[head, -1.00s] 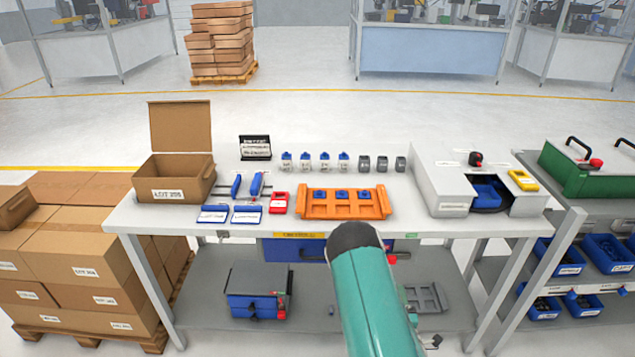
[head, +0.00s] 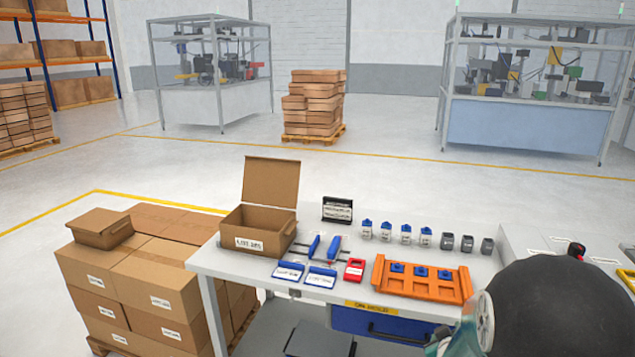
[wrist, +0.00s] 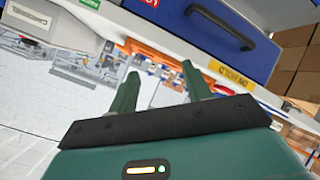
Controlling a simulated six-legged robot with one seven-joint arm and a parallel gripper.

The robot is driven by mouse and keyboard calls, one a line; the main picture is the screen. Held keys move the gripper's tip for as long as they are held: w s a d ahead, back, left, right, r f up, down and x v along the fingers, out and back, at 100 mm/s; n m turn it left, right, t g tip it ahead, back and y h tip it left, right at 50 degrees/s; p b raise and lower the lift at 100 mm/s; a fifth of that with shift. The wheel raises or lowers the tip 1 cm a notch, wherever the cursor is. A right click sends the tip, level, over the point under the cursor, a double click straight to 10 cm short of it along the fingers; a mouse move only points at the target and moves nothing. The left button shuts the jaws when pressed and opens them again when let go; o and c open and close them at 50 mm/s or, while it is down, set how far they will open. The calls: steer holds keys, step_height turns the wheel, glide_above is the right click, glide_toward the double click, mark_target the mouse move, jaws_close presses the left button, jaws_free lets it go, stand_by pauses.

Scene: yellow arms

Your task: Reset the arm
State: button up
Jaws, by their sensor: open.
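My gripper (wrist: 162,92) shows in the wrist view with its two green fingers apart and nothing between them. It is in front of the workbench, facing the blue drawer (wrist: 225,35) with a dark handle; the wrist picture is strongly tilted. In the head view, part of my arm fills the lower right corner, and my gripper's fingers cannot be made out there. The white workbench (head: 225,262) stands ahead, with an orange fixture (head: 420,292) holding several blue parts near its front edge.
On the bench are an open cardboard box (head: 248,243), a red part (head: 354,269), blue-edged trays (head: 320,278), and rows of small blue and grey parts. Stacked cartons (head: 160,300) stand left of the bench. The floor behind the bench is open up to the pallet stack (head: 313,108).

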steer(key=s+a+r+m+g+y, duration=0.1)
steer(key=s+a+r+y, duration=0.15)
steer(key=a+r, duration=0.35)
steer(key=s+a+r+m+g, duration=0.1)
steer(key=s+a+r, duration=0.2)
steer(key=s, duration=0.5)
steer(key=s+a+r+m+g+y, duration=0.1)
steer(key=s+a+r+g, duration=0.1)
steer(key=s+r, duration=0.3)
steer(key=s+a+r+m+g, duration=0.1)
steer(key=s+a+r, duration=0.3)
steer(key=s, duration=0.7)
steer(key=shift+a+r+g, duration=0.25)
steer(key=shift+g, duration=0.25)
